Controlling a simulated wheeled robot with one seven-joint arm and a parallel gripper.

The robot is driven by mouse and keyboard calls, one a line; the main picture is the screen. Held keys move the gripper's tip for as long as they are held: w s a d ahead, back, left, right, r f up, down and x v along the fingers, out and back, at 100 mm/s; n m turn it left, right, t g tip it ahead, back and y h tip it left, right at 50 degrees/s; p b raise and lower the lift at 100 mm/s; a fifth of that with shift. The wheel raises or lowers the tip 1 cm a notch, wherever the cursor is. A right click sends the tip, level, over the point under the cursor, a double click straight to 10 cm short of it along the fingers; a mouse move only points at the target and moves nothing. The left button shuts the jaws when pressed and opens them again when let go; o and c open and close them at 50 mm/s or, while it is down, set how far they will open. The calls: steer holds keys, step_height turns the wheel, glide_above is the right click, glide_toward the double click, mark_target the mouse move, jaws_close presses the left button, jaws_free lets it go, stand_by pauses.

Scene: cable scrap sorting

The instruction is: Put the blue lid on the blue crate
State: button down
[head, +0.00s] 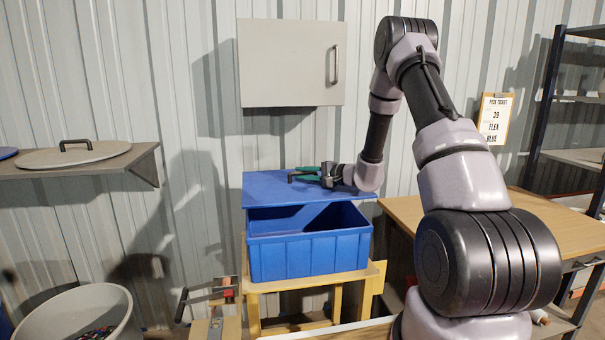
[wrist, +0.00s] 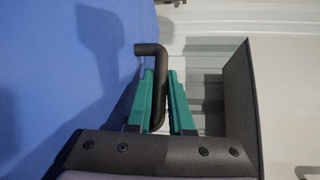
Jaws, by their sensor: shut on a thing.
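The blue lid (head: 270,186) is a flat blue panel with a dark bar handle (head: 292,179). In the head view it is held above the back part of the open blue crate (head: 310,254), whose front interior shows. I cannot tell whether the lid touches the crate's rim. My gripper (head: 306,174) has green fingers and is shut on the lid's handle. In the wrist view the fingers (wrist: 161,100) clasp the dark handle (wrist: 150,50), with the blue lid surface (wrist: 60,70) on the left.
The crate stands on a yellow stand (head: 372,277). A grey wall cabinet (head: 291,62) hangs above. A shelf (head: 130,160) at left bears a round grey lid (head: 72,156). A wooden table (head: 405,209) is at right. A clamp (head: 222,291) and a grey tub (head: 78,310) are at lower left.

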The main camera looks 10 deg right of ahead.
step_height(320, 180, down, 10)
steer(key=shift+r, duration=0.2)
stand_by(0.8)
steer(key=shift+d, duration=0.1)
stand_by(0.7)
steer(key=c, duration=0.7)
jaws_free()
